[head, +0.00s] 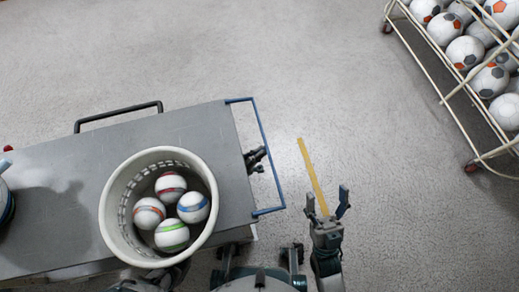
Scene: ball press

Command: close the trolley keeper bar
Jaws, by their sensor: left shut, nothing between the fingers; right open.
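A grey flat-topped trolley (60,160) stands at the left. A thin blue bar (262,150) stands out from its right end, with arms at its far and near ends.
A white basket (112,205) with several striped balls (171,187) stands on the trolley. A black handle (118,111) is on its far side. A wire cart (432,80) of footballs (466,52) stands at the upper right. The floor between is clear.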

